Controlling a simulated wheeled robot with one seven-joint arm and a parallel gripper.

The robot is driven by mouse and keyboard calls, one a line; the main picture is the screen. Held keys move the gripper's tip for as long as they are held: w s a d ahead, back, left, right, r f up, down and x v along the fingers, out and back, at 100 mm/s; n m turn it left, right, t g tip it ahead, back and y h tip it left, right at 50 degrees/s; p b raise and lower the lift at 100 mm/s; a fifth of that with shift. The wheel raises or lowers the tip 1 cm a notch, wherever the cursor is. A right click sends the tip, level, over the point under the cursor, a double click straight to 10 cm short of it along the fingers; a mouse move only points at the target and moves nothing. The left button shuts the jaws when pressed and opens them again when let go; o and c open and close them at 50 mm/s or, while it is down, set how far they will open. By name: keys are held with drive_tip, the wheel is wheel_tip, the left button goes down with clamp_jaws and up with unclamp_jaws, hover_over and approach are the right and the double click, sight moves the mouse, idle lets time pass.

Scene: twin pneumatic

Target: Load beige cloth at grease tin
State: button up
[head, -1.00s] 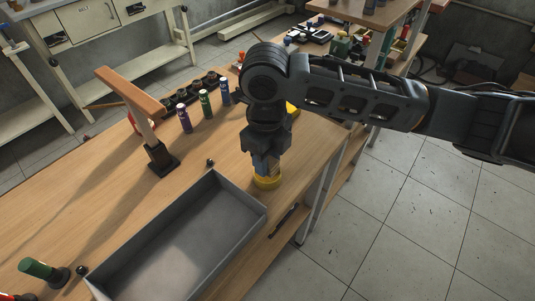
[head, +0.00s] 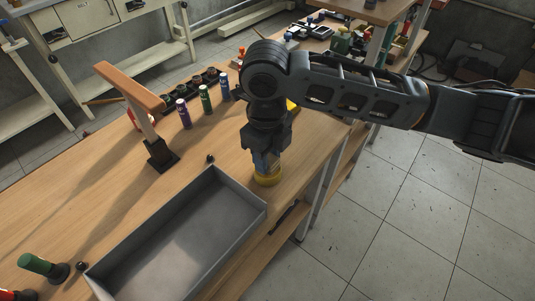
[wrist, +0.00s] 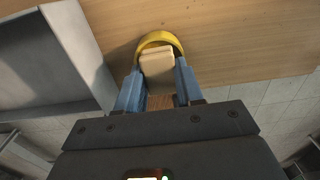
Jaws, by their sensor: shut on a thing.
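The grease tin (head: 268,180) is yellow and round and stands on the wooden bench near its right edge, beyond the grey tray's corner. Its yellow rim (wrist: 158,38) arches around the far side of the beige cloth in the wrist view. The beige cloth (wrist: 157,66) is a small folded block between my blue fingers. My gripper (head: 265,166) points down directly over the tin and is shut on the cloth. The fingers hide the cloth in the head view. I cannot tell how deep the cloth sits in the tin or whether it touches it.
A grey open tray (head: 180,240) lies empty just left of the tin. A wooden-topped stand (head: 131,88), several coloured bottles (head: 206,98) and a green-handled item (head: 40,265) stand on the bench.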

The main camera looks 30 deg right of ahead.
drive_tip(key=shift+f+b, duration=0.45)
drive_tip(key=shift+f, duration=0.1)
idle(1.4)
drive_tip(key=shift+r, duration=0.1)
drive_tip(key=shift+r+p, duration=2.35)
drive_tip(key=shift+r, duration=1.15)
